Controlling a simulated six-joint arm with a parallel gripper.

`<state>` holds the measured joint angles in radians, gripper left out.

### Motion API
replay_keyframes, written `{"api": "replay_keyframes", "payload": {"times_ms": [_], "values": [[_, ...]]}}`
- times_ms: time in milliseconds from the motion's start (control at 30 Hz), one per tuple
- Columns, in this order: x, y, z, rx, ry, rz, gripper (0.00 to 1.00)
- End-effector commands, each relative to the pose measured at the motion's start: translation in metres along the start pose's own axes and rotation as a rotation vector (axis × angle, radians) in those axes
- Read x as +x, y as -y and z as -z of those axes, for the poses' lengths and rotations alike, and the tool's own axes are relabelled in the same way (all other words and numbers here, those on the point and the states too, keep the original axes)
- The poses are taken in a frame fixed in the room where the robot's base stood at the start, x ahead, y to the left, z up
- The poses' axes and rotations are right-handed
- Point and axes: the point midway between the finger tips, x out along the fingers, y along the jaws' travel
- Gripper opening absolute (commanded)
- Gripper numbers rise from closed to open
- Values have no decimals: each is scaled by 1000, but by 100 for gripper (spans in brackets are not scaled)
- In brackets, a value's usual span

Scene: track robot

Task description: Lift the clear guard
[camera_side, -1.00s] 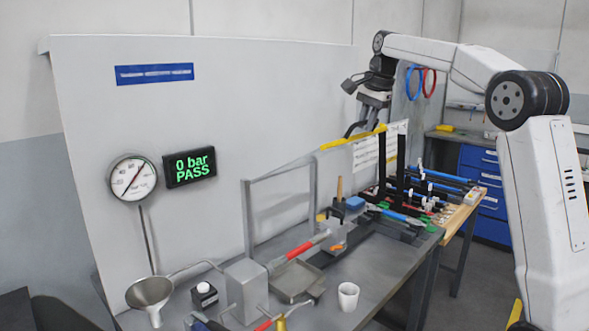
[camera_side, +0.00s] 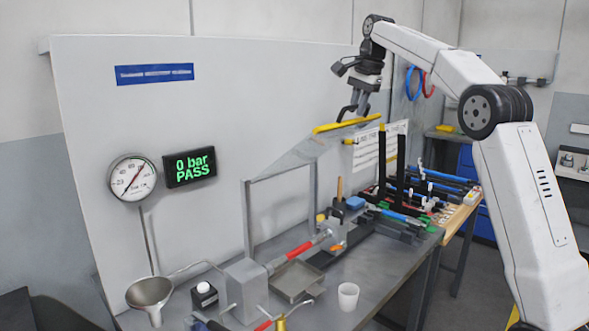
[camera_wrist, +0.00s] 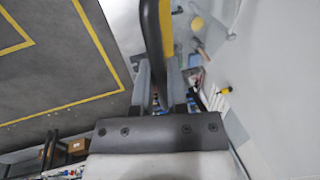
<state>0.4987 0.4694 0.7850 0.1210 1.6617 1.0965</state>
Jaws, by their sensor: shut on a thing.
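The clear guard (camera_side: 297,157) shows in the side view as a see-through sheet sloping up from the grey upright frame (camera_side: 283,178) to a yellow bar (camera_side: 347,124) along its raised edge. My gripper (camera_side: 347,115) is shut on this yellow bar, above the bench. In the wrist view the yellow bar (camera_wrist: 166,28) runs away from my gripper (camera_wrist: 160,90), partly hidden by a dark curved part. The exact contact of the fingers on the bar is too small to tell.
Below are a grey block with a red-banded rod (camera_side: 300,249), a tray (camera_side: 296,280), a white cup (camera_side: 348,296) and a funnel (camera_side: 150,292). The backboard (camera_side: 100,120) carries a gauge (camera_side: 132,177) and a display (camera_side: 190,169) reading "0 bar PASS". Racked tools (camera_side: 430,190) stand at right.

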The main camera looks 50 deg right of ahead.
Motion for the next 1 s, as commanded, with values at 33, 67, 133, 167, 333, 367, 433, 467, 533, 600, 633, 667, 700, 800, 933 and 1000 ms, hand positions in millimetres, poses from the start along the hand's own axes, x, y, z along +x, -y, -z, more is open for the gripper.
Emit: {"api": "replay_keyframes", "payload": {"times_ms": [33,67,133,167,333,367,433,467,533,600,633,667,700,800,933,1000], "values": [[0,4,-1,-2,2,0,0],[-1,5,0,-2,2,1,0],[-2,8,0,-2,2,0,0],[-3,9,0,-2,2,0,0],[-8,16,0,-3,2,1,0],[-8,16,0,-2,2,0,0],[-10,18,0,-2,1,0,0],[-10,19,0,-2,1,1,0],[-12,20,0,-2,1,0,0],[-13,21,0,-1,1,0,0],[-13,21,0,-1,1,0,0],[-13,21,0,-1,1,0,0],[-14,21,0,-1,0,0,0],[-14,21,0,0,0,1,0],[-14,20,0,0,0,1,40],[-14,20,0,0,0,0,62]]}}
